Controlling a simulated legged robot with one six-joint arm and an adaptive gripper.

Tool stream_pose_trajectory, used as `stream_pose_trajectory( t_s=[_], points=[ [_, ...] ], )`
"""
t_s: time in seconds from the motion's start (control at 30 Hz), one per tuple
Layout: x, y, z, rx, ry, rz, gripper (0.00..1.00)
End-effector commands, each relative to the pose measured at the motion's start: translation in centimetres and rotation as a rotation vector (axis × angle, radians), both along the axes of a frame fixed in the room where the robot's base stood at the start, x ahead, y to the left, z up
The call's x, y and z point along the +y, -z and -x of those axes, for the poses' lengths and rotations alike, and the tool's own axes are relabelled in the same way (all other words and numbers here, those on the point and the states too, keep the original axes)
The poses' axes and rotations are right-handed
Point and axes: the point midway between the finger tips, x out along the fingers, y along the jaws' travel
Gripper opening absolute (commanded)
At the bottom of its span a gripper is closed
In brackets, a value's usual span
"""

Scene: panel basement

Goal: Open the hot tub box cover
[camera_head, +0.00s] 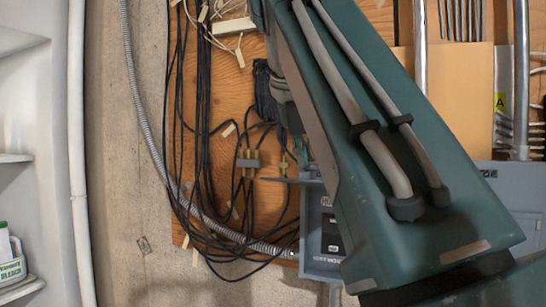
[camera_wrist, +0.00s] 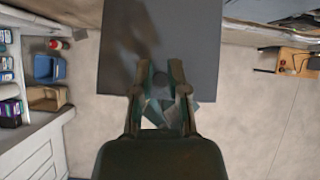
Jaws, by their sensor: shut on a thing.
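The grey hot tub box (camera_head: 322,262) is on the wall in the head view, partly hidden behind my arm. Its front shows a dark switch area with small lettering. A thin grey edge (camera_head: 292,181), which looks like its cover, sticks out at the top of the box, seen nearly edge-on. In the wrist view the cover (camera_wrist: 200,45) appears as a large dark grey panel beyond the fingers. In the head view my arm hides most of the gripper and the contact.
Black cables (camera_head: 205,120) and a grey flexible conduit (camera_head: 150,125) hang left of the box on a wooden board. A larger grey panel (camera_head: 500,190) and metal pipes (camera_head: 521,80) are at the right. White shelves (camera_head: 22,160) stand far left.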

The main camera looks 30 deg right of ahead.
Motion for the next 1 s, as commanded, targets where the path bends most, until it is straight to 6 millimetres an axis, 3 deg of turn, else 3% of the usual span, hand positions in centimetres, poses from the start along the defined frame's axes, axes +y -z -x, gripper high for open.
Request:
stream_pose_trajectory(
  t_s=[0.1,0.13,0.2,0.77,1.0],
  points=[
    [-0.1,0.1,-0.1,0.002,0.003,0.001,0.00],
    [-0.1,0.1,-0.1,0.002,0.003,0.001,0.33],
    [-0.1,0.1,-0.1,0.002,0.002,0.001,0.57],
    [0.3,0.0,0.0,0.000,0.000,0.003,0.57],
    [0.7,0.7,-1.1,-0.021,-0.003,0.033,0.57]
  ],
)
